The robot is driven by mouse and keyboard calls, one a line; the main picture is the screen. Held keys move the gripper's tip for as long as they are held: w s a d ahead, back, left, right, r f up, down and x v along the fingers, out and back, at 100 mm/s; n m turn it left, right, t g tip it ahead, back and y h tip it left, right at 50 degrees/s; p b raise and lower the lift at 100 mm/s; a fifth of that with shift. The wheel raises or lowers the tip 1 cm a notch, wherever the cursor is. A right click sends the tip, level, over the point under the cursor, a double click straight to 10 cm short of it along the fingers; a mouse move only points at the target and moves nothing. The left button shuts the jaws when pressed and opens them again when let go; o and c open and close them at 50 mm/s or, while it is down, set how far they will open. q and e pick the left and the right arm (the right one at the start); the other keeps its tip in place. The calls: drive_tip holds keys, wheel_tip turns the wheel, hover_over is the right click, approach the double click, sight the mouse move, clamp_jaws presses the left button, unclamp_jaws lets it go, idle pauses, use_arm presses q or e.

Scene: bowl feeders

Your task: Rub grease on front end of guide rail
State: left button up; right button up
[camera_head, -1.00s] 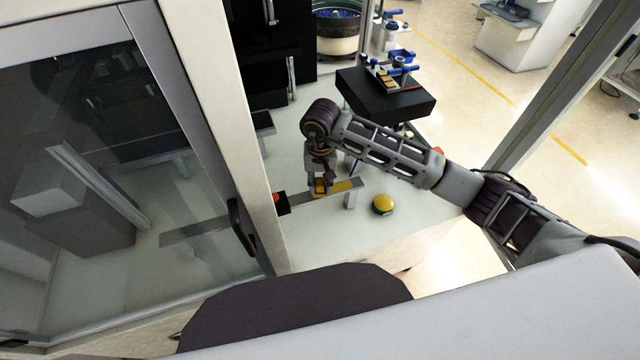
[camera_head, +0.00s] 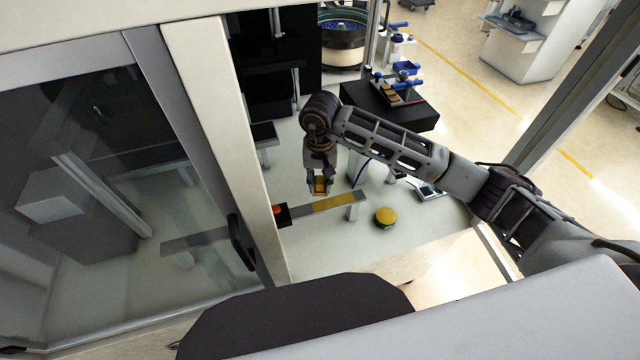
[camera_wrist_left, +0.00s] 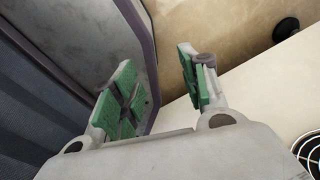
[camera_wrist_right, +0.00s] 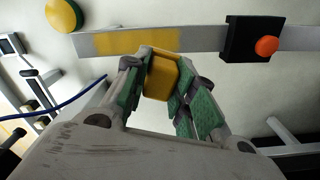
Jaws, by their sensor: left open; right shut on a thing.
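The guide rail (camera_head: 297,212) is a long grey bar with a yellow grease patch (camera_head: 336,202) near its right end. In the right wrist view the rail (camera_wrist_right: 205,39) crosses the top, with the yellow patch (camera_wrist_right: 135,40) on its left part. My right gripper (camera_head: 320,187) is shut on a small yellow block (camera_wrist_right: 161,76), held between green pads. In the head view the block appears just beyond the rail, apart from it; its exact height is unclear. My left gripper (camera_wrist_left: 160,95) is open and empty in its wrist view, and hidden in the head view.
A black block with an orange-red knob (camera_wrist_right: 266,46) sits on the rail. A round yellow-and-green thing (camera_head: 385,217) lies right of the rail. A framed glass door (camera_head: 120,190) stands at left. A black stand (camera_head: 390,105) stands behind my right arm.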

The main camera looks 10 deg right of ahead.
wheel_tip(320, 180, up, 3)
drive_tip(key=shift+f+p, duration=0.15)
drive_tip(key=shift+p, duration=0.2)
drive_tip(key=shift+r, duration=0.45)
use_arm(q)
drive_tip(key=shift+s+d+r, duration=0.45)
drive_tip(key=shift+d+r, duration=0.15)
drive_tip(key=shift+d, duration=0.25)
